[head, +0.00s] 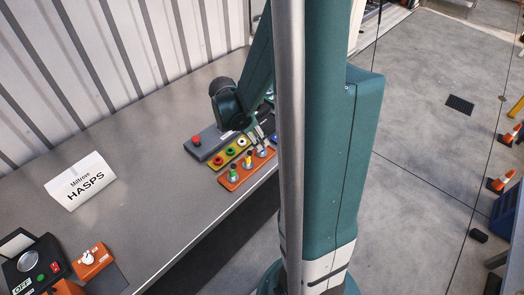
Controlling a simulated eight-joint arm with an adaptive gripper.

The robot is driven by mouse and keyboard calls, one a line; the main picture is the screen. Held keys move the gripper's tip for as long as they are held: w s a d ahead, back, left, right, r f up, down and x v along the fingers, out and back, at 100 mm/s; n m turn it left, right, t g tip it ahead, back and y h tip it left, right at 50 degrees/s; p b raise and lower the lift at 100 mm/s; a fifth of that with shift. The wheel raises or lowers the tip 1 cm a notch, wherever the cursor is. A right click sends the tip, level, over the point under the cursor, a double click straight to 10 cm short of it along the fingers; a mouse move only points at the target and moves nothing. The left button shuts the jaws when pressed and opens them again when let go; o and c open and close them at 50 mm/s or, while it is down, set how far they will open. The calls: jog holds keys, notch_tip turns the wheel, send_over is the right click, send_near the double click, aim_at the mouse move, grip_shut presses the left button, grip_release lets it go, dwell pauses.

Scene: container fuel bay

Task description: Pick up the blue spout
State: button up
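An orange rack (232,184) near the front edge of the bench carries a row of small upright spouts, one with a green top (233,171) and one with a yellow top (249,160). My gripper (261,141) points down over the right end of this rack. A pale piece (263,152) stands there, right under or between the fingertips; its colour is hard to tell. A small blue spot (274,138) shows just right of the fingers; I cannot tell whether it is the blue spout. The fingers are too small to read as open or shut.
Behind the orange rack lie a yellow rack (224,163) with coloured rings and a grey block (208,143) with a red knob (196,140). A HASPS sign (81,181), an orange switch box (92,261) and a dark device (34,264) stand left. The middle bench is clear.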

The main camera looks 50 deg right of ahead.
jog(key=shift+d+f, duration=0.15)
jog(key=shift+f, duration=0.25)
jog(key=shift+d+f, duration=0.1)
jog(key=shift+f, duration=0.05)
jog(key=shift+x, duration=2.4)
grip_shut()
